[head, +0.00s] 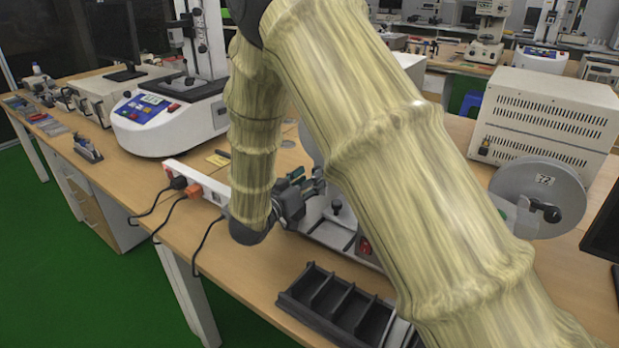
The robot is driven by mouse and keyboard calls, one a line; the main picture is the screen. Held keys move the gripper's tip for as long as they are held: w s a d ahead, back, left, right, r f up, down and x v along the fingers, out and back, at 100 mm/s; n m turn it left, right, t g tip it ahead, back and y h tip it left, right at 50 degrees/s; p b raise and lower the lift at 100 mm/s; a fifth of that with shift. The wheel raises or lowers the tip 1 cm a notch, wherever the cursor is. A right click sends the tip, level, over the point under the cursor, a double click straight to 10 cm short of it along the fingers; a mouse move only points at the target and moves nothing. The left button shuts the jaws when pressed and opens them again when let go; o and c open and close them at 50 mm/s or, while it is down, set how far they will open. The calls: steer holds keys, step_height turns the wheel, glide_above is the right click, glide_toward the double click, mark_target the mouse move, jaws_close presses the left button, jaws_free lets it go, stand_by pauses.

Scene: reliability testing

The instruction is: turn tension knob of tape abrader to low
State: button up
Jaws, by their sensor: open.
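The tape abrader is mostly hidden behind my arm in the head view. A low grey base (328,232) shows left of the arm, with a small black knob (336,207) standing on it and a red button (365,246) nearby. A large grey reel (545,192) marked 72 shows right of the arm, with a black-ended handle. I cannot tell which part is the tension knob or its setting. My gripper (312,186) is open beside the left end of the base, close to the small black knob. Whether it touches anything cannot be seen.
A black compartment tray (338,302) lies at the table's front edge. A white power strip (200,186) with plugs and cords is left of my gripper. A white tester (170,118) stands behind it. A vented box (545,117) stands at right. Bare wood (245,270) lies in front.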

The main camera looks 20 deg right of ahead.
steer(key=shift+w+d, duration=0.45)
steer(key=shift+d, duration=0.15)
steer(key=c, duration=1)
steer(key=shift+c, duration=0.2)
steer(key=shift+s+r+n+p, duration=0.15)
steer(key=shift+n+p, duration=0.25)
steer(key=shift+p, duration=0.45)
steer(key=shift+n+p, duration=0.3)
steer(key=shift+n, duration=0.1)
